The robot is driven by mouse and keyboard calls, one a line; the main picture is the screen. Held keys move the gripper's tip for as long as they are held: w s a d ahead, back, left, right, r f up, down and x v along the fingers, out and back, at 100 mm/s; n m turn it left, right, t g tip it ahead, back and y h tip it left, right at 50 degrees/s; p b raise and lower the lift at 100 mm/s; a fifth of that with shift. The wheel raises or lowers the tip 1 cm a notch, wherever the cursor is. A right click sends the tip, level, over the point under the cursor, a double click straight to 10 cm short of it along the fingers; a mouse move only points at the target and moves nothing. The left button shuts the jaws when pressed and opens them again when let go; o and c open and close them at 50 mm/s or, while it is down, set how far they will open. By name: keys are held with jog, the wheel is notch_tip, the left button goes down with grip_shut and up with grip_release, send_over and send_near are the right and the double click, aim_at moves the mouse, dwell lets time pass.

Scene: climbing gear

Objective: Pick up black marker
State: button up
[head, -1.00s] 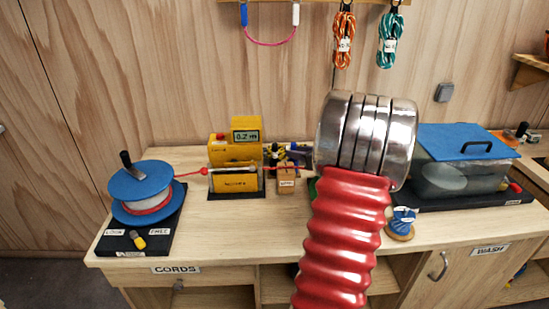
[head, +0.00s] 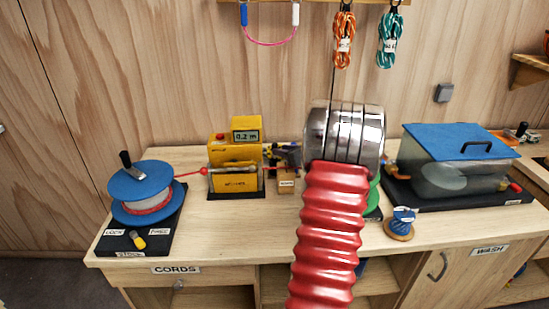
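I cannot make out a black marker for certain. Several small dark and yellow items (head: 288,152) are crowded at the back of the bench, behind a small labelled wooden block (head: 287,181), too small to tell apart. My arm, a red ribbed sleeve with steel rings, rises in front of the bench centre and hides what lies behind it. My gripper does not show.
A blue cord reel (head: 140,188) stands at left, its red cord running through a yellow measuring device (head: 235,165). A blue-lidded wash tub (head: 455,175) stands at right. A blue spool (head: 401,224) and part of a green round thing (head: 373,197) lie nearby.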

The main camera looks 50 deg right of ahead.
aim_at(275, 158)
jog(key=shift+w, duration=0.1)
jog(key=shift+x, duration=2.7)
jog(key=shift+c, duration=0.3)
grip_shut()
